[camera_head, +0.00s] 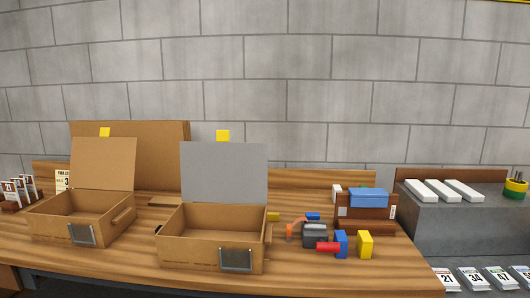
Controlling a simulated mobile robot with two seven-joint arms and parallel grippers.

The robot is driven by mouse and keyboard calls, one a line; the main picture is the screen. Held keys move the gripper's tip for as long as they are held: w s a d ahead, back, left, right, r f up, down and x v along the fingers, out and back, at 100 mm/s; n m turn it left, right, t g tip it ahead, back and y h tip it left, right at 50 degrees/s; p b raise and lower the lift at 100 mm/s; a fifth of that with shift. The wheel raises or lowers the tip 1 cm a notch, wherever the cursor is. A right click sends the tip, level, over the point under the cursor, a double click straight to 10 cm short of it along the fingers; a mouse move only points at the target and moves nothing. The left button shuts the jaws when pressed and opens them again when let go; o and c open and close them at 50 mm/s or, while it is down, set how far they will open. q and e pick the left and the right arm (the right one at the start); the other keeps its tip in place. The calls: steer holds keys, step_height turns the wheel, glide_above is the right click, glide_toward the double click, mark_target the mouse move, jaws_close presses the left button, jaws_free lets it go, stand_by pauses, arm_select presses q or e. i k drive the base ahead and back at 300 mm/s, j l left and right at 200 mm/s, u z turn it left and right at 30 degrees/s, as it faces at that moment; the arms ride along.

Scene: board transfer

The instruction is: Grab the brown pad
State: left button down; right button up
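I cannot tell for sure which thing is the brown pad. A small flat brown piece (166,201) lies on the table between the two open boxes, partly hidden. A large brown board (160,150) stands upright at the back left, behind the left box. Neither of my grippers is in view.
Two open cardboard boxes, left (60,226) and right (190,247), stand on the wooden table (330,278) with raised lids. Right of them are a grey object (315,236), a red cylinder (328,247), blue and yellow blocks (365,245), and a brown holder (366,212).

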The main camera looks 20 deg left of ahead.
mark_target(157, 201)
steer(key=i+j+u, duration=0.15)
steer(key=j, duration=0.25)
steer(key=i+j+u, duration=0.15)
steer(key=j, duration=0.2)
steer(key=i+j+u, duration=0.15)
steer(key=i+j, duration=0.1)
steer(key=j, duration=0.1)
